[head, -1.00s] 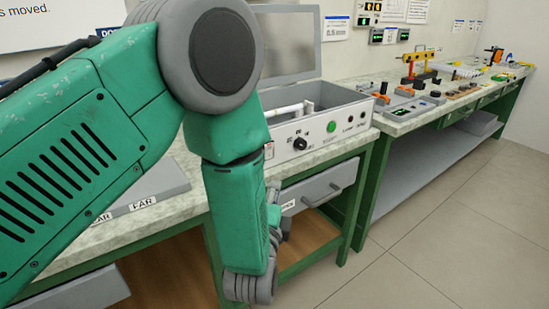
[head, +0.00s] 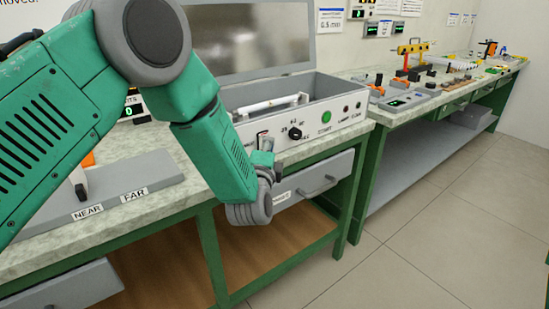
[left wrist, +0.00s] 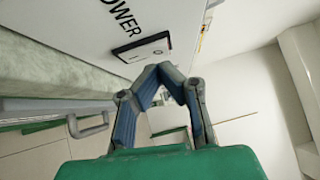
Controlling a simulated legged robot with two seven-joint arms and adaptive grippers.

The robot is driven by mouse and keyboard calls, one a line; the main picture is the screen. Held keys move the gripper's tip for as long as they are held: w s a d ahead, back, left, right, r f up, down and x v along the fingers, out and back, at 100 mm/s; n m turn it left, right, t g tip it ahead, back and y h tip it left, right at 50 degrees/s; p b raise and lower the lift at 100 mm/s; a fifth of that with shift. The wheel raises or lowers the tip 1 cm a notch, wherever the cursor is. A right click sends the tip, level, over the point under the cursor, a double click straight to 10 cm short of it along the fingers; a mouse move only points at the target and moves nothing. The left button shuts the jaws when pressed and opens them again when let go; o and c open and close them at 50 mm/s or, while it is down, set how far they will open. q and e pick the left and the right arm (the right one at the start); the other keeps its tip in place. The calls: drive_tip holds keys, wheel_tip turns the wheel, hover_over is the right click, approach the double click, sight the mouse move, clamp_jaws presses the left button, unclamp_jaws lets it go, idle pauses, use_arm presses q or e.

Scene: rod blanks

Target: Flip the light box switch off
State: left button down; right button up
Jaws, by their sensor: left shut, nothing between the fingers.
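The light box (head: 312,121) is a grey case with its lid raised, on the green-framed bench. Its front panel has a black knob, a green button and small lamps. In the left wrist view, the black rocker switch (left wrist: 142,47) sits on a white panel under the word POWER. My left gripper (left wrist: 162,70) is shut and empty, its fingertips close to the switch; I cannot tell whether they touch. In the head view, my left gripper (head: 264,148) is at the left end of the panel and largely hides the switch area. My right gripper is not in view.
A drawer (head: 316,186) with a bar handle is below the light box. A grey board (head: 105,195) marked NEAR and FAR lies on the bench to the left. Another bench (head: 370,156) with several fixtures runs along the wall. The floor (head: 450,220) at right is clear.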

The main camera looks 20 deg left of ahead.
use_arm(q)
drive_tip(key=shift+w+a, duration=0.25)
drive_tip(key=shift+a, duration=0.05)
drive_tip(key=shift+r, duration=0.1)
drive_tip(key=shift+w+a+r+n+g+p, duration=0.15)
drive_tip(key=shift+a+r+n+g+p, duration=0.2)
drive_tip(key=shift+p, duration=0.75)
drive_tip(key=shift+d+f+b, duration=0.15)
drive_tip(key=shift+f+b, duration=0.1)
drive_tip(key=shift+b, duration=0.05)
